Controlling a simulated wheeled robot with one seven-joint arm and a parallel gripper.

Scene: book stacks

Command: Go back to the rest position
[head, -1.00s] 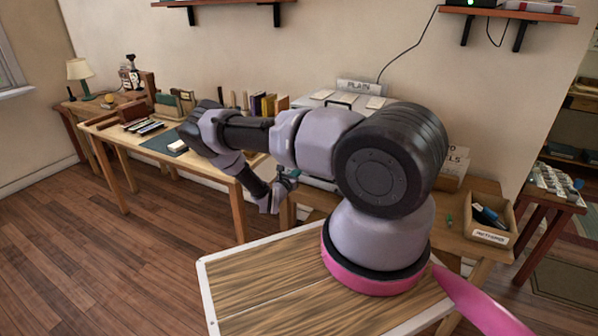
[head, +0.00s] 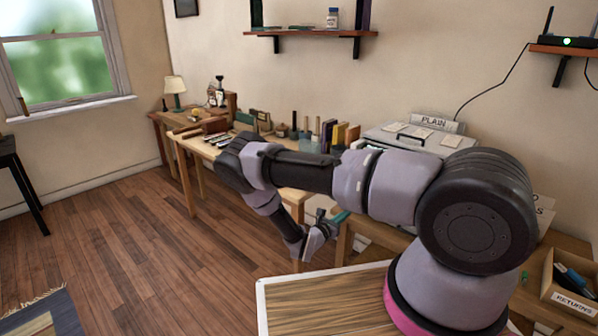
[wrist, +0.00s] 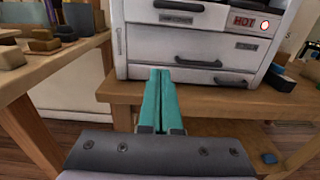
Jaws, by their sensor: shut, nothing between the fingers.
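My gripper (wrist: 160,100) shows in the wrist view as two teal fingers pressed together, shut with nothing between them. The fingers point toward the front of a white drawer cabinet with dark handles (wrist: 190,45), and I cannot tell the gap between them. In the head view my arm is folded, with its forearm reaching left and its wrist hanging down. My gripper (head: 340,217) is there partly hidden, low near the front of the right-hand table.
The cabinet's table (wrist: 230,96) has a wooden top. A long worktable (head: 195,148) with books and blocks stands left of it. A bin labelled RETURNS (head: 572,300) is at the right. A wall shelf (head: 310,32) hangs above. The wooden floor (head: 130,240) at left is open.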

